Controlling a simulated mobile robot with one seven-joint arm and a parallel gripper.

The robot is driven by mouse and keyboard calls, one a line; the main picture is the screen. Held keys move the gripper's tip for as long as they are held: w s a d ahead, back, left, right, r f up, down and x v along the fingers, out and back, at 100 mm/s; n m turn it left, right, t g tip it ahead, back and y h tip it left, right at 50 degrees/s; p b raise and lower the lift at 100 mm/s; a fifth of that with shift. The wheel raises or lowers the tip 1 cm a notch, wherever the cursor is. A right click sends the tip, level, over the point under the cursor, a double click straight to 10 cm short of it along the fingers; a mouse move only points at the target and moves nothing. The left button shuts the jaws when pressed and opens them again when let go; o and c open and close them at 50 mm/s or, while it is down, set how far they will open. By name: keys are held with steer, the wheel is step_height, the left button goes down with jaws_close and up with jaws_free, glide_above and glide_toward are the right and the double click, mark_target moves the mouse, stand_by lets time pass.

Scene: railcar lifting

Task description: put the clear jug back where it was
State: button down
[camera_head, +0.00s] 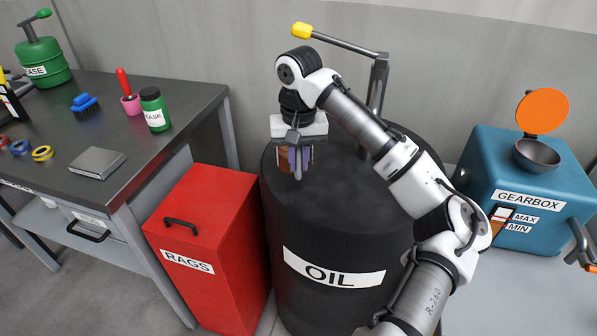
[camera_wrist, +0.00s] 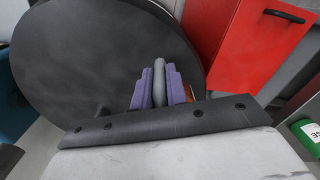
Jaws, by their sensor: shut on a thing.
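My gripper (camera_head: 298,158) points down over the top of the black oil drum (camera_head: 340,225). Its purple fingers also show in the wrist view (camera_wrist: 159,88), closed on a grey upright piece between them, which looks like the jug's handle. An orange-brown part of what I take to be the clear jug (camera_head: 283,160) shows beside the fingers, and a sliver of it shows in the wrist view (camera_wrist: 189,94). The fingers and palm hide most of the jug. I cannot tell whether it touches the drum lid.
A pump with a yellow-tipped lever (camera_head: 345,44) stands on the drum behind my arm. A red rags bin (camera_head: 208,235) is left of the drum, beside a dark workbench (camera_head: 185,105) with a green jar (camera_head: 154,108). A blue gearbox (camera_head: 530,185) with a funnel stands right.

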mark_target(299, 180)
steer(key=shift+f, duration=2.1)
steer(key=c, duration=1.4)
jaws_free()
step_height(299, 180, up, 12)
steer(key=shift+r, duration=0.15)
